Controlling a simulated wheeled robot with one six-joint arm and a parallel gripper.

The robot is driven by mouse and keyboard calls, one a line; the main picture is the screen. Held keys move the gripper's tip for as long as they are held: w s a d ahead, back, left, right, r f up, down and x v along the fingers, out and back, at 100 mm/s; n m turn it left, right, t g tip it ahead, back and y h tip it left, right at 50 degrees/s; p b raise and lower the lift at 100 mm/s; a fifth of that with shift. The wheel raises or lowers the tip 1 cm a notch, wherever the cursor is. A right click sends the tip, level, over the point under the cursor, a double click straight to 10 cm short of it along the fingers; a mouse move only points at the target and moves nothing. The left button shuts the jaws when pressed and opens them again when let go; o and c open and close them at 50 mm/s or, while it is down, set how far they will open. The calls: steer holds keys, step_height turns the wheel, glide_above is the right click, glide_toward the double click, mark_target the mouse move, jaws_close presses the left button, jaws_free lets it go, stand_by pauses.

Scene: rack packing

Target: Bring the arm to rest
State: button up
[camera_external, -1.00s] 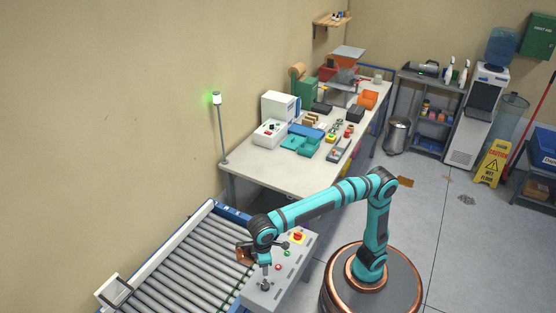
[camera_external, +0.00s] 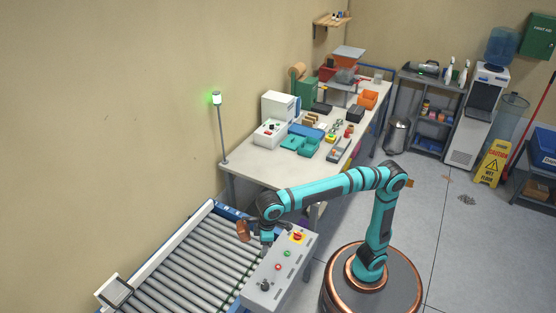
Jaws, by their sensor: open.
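My arm reaches left from its round base, with its forearm level above the gap between the table and the control box. My gripper (camera_external: 265,246) hangs at the arm's left end, over the upper end of the grey control box (camera_external: 270,278). It looks small and dark against the box and nothing shows in it. The fingers themselves are hard to make out at this size. A copper-brown part of the wrist sticks out to the left over the rollers.
The roller conveyor (camera_external: 190,272) lies left of the control box. A yellow caution sign (camera_external: 492,163) stands at the right.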

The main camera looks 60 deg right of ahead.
steer(key=w+d+r+m+t+y, duration=0.15)
steer(key=d+t, duration=0.25)
steer(key=d, duration=1.1)
steer(key=w+d+r+m+t+y, duration=0.1)
steer(key=w+d+r+m+t, duration=0.2)
steer(key=d, duration=1.1)
steer(key=s+d+m+t+h, duration=0.1)
steer(key=s+d+t, duration=0.3)
steer(key=d, duration=0.6)
steer(key=s+d+m+t+h, duration=0.2)
steer(key=s+d+t, duration=0.3)
steer(key=s+d, duration=0.3)
steer(key=shift+d+f+h, duration=0.45)
steer(key=shift+d, duration=0.55)
